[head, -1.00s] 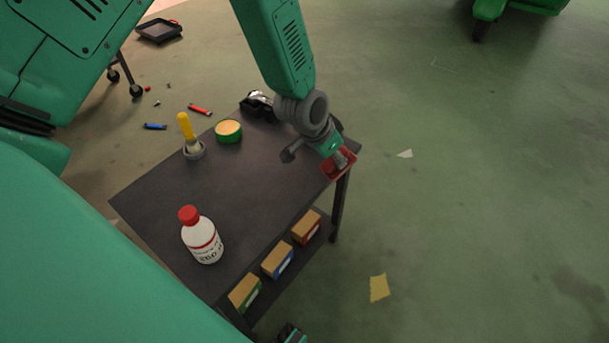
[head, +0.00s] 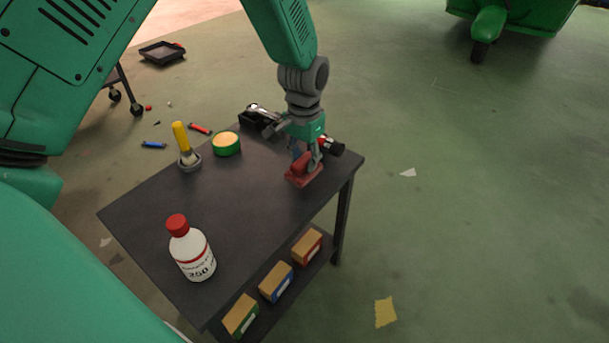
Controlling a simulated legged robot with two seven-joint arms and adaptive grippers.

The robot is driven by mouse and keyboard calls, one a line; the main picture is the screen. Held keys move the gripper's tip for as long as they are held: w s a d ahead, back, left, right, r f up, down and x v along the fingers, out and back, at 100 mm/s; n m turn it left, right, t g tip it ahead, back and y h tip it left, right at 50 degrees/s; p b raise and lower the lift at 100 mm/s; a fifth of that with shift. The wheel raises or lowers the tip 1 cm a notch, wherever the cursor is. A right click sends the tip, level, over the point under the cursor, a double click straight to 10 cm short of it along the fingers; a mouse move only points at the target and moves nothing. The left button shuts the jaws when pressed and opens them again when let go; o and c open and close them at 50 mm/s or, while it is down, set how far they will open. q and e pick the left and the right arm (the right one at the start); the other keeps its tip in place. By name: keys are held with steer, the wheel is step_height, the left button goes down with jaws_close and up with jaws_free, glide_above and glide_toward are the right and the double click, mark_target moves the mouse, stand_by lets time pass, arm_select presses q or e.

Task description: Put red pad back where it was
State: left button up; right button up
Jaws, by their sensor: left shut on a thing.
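The red pad (head: 304,178) is a small block with a raised red grip on top. My left gripper (head: 306,160) points down and is shut on the pad's upper part. The pad is level, over the dark table top (head: 255,200) near its right edge. I cannot tell whether its underside touches the table. The gripper fingers hide part of the pad. My right gripper is out of view.
A red and black cylinder (head: 331,146) lies close behind the gripper. A black item (head: 258,119), green-rimmed tin (head: 227,143), yellow-handled brush (head: 184,147) and white bottle (head: 191,250) stand on the table. The table's middle is clear.

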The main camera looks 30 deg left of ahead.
mark_target(304, 169)
arm_select(q)
step_height(304, 169, down, 3)
steer(key=shift+f+b, duration=0.2)
steer(key=shift+b, duration=0.45)
jaws_close()
steer(key=o, duration=1)
jaws_free()
steer(key=shift+o, duration=0.2)
steer(key=shift+r, duration=0.15)
step_height(304, 169, up, 12)
steer(key=p, duration=0.5)
